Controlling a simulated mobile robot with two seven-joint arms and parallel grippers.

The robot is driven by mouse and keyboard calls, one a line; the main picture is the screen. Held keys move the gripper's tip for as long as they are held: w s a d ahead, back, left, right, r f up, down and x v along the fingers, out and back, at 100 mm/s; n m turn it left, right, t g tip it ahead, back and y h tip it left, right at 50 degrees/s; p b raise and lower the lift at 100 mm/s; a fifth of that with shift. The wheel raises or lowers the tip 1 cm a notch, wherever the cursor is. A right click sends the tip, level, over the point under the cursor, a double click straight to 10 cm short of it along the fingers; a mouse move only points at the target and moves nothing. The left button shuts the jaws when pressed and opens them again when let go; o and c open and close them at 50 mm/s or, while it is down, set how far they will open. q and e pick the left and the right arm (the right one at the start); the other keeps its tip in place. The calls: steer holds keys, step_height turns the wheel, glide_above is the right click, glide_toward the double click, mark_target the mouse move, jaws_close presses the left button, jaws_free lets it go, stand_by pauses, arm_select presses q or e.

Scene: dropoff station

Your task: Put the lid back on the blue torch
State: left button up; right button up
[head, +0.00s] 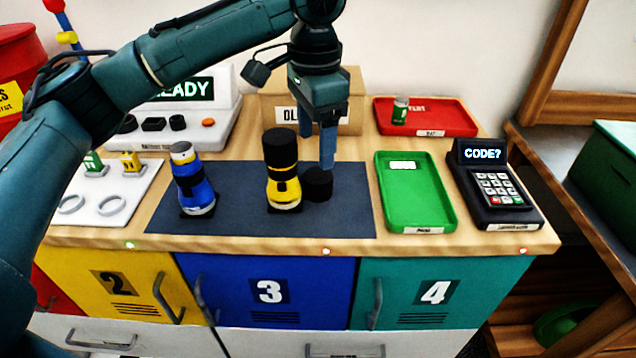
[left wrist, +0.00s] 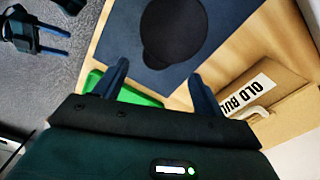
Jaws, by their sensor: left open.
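The blue torch (head: 196,190) stands upright on the dark mat, its pale top uncovered. A black round lid (head: 317,184) lies on the mat right of the yellow torch (head: 283,190), which stands upright with a black top. My left gripper (head: 317,150) is open and empty, pointing down just above and behind the lid. In the left wrist view its two fingers (left wrist: 158,72) are apart; beyond them a smaller black disc, likely the lid (left wrist: 158,54), is partly covered by a larger one, likely the yellow torch's top (left wrist: 178,22). My right gripper (left wrist: 67,40) appears open, over grey floor.
A green tray (head: 385,200) and a keypad reading CODE? (head: 490,185) stand right of the mat (head: 235,215). A red tray (head: 455,120) with a small green item and a cardboard box (head: 350,100) are behind. A white board (head: 125,185) with rings lies left.

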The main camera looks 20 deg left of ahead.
mark_target(318, 175)
arm_select(q)
steer(key=shift+f, duration=0.95)
steer(key=f+b, duration=0.1)
steer(key=f, duration=0.4)
steer(key=shift+d, duration=0.2)
steer(key=shift+c, duration=0.3)
steer(key=c, duration=1)
step_height(318, 175, up, 18)
steer(key=p, duration=0.3)
